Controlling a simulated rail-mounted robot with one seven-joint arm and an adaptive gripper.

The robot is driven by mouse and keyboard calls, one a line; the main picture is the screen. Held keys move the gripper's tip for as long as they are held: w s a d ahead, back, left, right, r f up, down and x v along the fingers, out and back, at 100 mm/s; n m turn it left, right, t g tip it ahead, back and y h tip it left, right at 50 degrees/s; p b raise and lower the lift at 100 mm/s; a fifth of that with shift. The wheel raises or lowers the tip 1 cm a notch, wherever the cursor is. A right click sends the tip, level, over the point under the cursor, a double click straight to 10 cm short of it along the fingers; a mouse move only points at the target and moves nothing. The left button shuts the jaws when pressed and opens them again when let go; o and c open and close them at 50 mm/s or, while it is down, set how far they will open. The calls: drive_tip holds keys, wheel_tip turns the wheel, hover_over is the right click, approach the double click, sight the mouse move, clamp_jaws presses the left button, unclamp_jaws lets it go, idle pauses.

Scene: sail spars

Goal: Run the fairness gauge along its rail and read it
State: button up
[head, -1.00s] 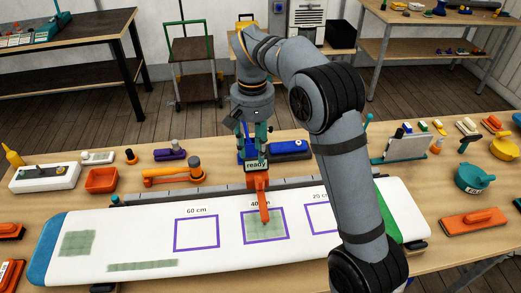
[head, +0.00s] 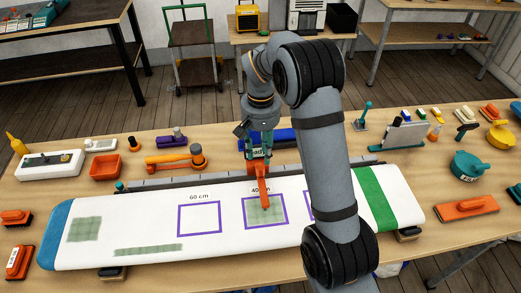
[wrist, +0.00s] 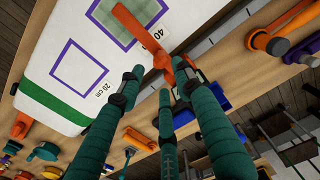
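The orange fairness gauge (head: 263,184) stands on the dark rail (head: 190,182) along the far edge of the white sail board (head: 130,215). Its orange arm points down into the purple square marked 40 cm. Its small display is partly covered by my fingers, and I cannot read it. My gripper (head: 259,150) is low over the top of the gauge. In the wrist view my teal fingers (wrist: 158,80) are spread apart, with the orange gauge (wrist: 143,40) just beyond their tips. No grip on it shows. My arm mostly hides the 20 cm square in the head view.
An orange-and-grey tool (head: 178,160) lies left of my gripper behind the rail. A blue object (head: 283,137) lies just behind the gripper. An orange tray (head: 105,166) is at the left, and a teal pot (head: 468,164) is at the right.

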sight(260, 165)
wheel_tip(260, 165, down, 6)
drive_tip(key=b, duration=0.4)
drive_tip(key=shift+f+b, duration=0.2)
drive_tip(key=shift+b, duration=0.2)
drive_tip(key=shift+r, duration=0.1)
drive_tip(key=shift+c, duration=0.6)
drive_tip(key=c, duration=0.7)
drive_tip(key=o, duration=1.1)
wheel_tip(260, 165, up, 12)
